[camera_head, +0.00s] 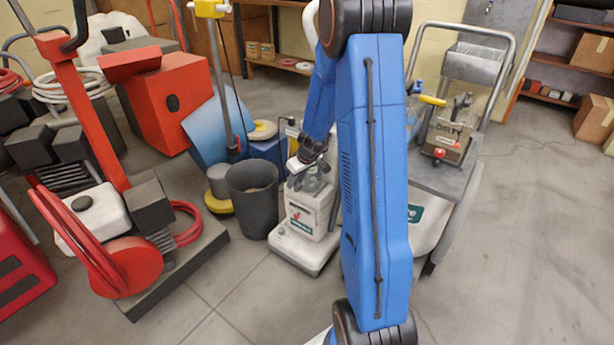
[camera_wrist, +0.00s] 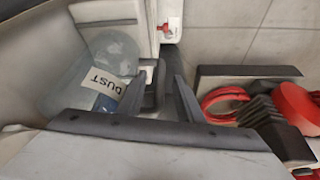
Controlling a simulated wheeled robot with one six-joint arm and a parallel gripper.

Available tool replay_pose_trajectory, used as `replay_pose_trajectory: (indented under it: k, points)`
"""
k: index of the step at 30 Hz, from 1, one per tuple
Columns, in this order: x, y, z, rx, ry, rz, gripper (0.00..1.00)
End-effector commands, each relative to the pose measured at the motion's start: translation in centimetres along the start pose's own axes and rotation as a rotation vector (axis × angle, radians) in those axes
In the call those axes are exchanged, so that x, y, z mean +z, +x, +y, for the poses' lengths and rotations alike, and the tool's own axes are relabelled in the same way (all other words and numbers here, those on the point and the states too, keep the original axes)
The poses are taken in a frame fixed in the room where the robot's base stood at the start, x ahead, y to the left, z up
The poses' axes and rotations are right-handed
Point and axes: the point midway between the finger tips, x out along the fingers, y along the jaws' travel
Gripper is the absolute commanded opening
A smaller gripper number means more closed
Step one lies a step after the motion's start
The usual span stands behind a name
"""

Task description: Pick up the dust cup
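The dust cup (camera_wrist: 112,52) is a clear, rounded cup with a white label reading "DUST", at the upper left of the wrist view. It sits in the white vacuum cleaner (camera_head: 305,215) and shows as a clear shape near its top in the head view (camera_head: 314,181). A dark handle loop (camera_wrist: 150,84) stands at the cup's right side in the wrist view. My gripper (camera_wrist: 160,80) is open, with its dark fingers on either side of the handle. Whether a finger touches the handle I cannot tell. In the head view my gripper (camera_head: 305,165) is just above the cup.
A dark grey bin (camera_head: 254,210) stands left of the vacuum. A red machine with hoses on a grey base (camera_head: 180,265) is further left. A metal cart (camera_head: 440,180) is close on the right, partly behind my arm. The floor at far right is clear.

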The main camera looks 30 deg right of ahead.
Motion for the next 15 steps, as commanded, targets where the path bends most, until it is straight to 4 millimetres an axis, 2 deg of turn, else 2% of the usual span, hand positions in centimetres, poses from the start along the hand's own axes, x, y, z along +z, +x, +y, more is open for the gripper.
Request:
replay_pose_trajectory:
  k: [4, 12, 13, 15]
  points:
    - [0.04, 1.14, 0.01, 0.000, 0.000, -0.001, 0.33]
    - [0.01, 1.32, 0.01, 0.001, -0.001, 0.000, 0.33]
    - [0.01, 1.32, 0.00, 0.001, -0.001, 0.000, 0.31]
    - [0.01, 1.31, 0.00, 0.001, -0.001, 0.000, 0.14]
